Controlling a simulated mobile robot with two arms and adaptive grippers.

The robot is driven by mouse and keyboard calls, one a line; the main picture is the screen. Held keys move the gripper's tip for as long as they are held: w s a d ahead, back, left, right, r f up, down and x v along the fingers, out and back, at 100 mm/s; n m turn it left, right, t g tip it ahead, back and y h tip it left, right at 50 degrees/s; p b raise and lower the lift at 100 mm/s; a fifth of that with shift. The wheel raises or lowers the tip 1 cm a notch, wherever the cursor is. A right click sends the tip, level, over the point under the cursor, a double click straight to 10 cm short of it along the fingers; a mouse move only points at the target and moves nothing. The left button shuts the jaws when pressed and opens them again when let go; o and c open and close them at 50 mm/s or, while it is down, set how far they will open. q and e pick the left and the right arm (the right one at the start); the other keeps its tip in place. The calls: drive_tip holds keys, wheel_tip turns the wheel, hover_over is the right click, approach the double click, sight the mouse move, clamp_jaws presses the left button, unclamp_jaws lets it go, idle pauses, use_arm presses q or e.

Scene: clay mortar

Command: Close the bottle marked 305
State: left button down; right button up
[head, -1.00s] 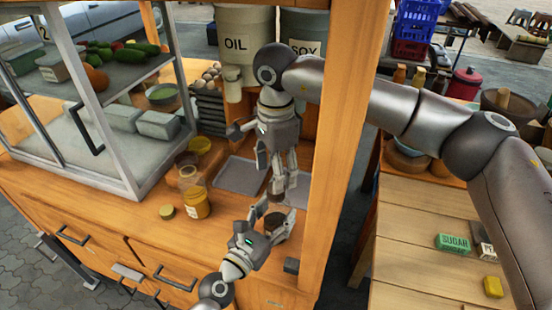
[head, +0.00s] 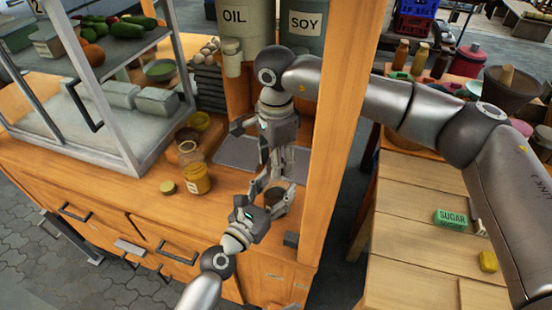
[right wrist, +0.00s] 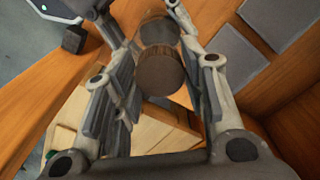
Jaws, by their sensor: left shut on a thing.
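A small bottle with a brown round top (head: 273,197) is near the cart's front right corner; no marking on it is legible. My left gripper (head: 268,208) is shut on it. My right gripper (head: 268,182) comes down from above, with its fingertips close to the bottle's top. In the right wrist view a brown wooden lid (right wrist: 163,72) lies between the spread fingers of this gripper (right wrist: 158,88), with gaps at both sides. Clear glass shows behind the lid. Whether the lid is seated on the glass, I cannot tell.
An open-looking glass jar (head: 190,150) and a labelled yellow jar (head: 196,180) stand left on the counter, with a loose round lid (head: 167,187) beside them. A wooden post (head: 335,110) rises right of my right gripper. A grey tray (head: 238,150) lies behind.

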drive_tip(key=shift+c, duration=1.3)
drive_tip(key=m, duration=0.3)
drive_tip(key=shift+m, duration=0.4)
drive_tip(key=m, duration=0.7)
drive_tip(key=shift+m, duration=0.3)
drive_tip(key=o, duration=1.2)
wheel_tip(320, 180, up, 12)
